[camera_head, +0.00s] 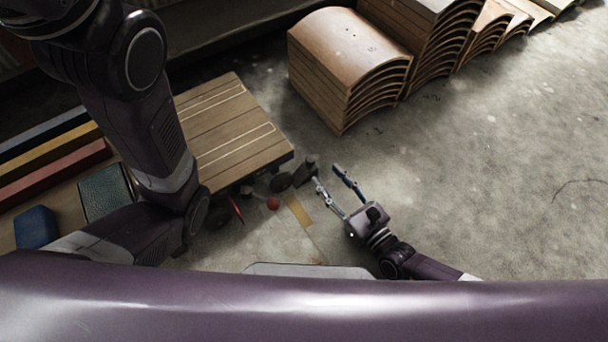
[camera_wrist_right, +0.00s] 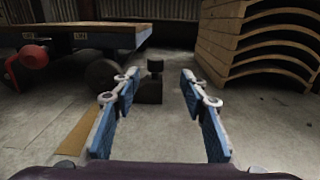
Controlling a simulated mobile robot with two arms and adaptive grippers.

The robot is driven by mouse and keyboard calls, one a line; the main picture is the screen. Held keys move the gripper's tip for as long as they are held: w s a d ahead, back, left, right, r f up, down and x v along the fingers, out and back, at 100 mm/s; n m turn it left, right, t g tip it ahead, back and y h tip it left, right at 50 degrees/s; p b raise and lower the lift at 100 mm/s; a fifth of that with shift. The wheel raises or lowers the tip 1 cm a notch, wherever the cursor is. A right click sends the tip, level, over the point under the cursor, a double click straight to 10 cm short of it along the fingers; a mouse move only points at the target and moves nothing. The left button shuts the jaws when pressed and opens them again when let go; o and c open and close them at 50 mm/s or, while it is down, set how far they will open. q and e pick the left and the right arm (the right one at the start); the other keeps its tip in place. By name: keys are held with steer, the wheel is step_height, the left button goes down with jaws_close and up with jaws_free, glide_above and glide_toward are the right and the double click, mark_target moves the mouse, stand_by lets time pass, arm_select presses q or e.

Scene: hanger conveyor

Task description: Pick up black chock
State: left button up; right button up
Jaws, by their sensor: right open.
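The black chock (camera_head: 305,171) is a small dark block with an upright knob, standing on the concrete floor beside the cart's front right corner. It also shows in the right wrist view (camera_wrist_right: 149,92), upright and a little left of centre between the finger lines. My right gripper (camera_head: 327,174) is open and empty, low over the floor. In the right wrist view its blue-padded fingers (camera_wrist_right: 159,80) point toward the chock, which stands beyond the tips, apart from them. My left arm shows in the head view, but its gripper does not.
A wooden-topped cart (camera_head: 225,130) with dark wheels (camera_wrist_right: 104,74) stands left of the chock. A red caster part (camera_wrist_right: 35,56) is by it. Stacked curved wooden panels (camera_head: 345,70) stand behind and right. A yellow floor stripe (camera_head: 299,211) lies nearby. The floor on the right is clear.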

mark_target(313, 165)
steer(key=shift+w+a, duration=0.3)
steer(key=shift+a, duration=0.05)
steer(key=b+x, duration=0.4)
steer(key=x, duration=0.2)
steer(key=shift+s+a, duration=0.1)
steer(key=shift+a, duration=0.15)
steer(key=shift+w+a+r, duration=0.1)
steer(key=shift+w+a, duration=0.1)
steer(key=shift+w, duration=0.1)
jaws_close()
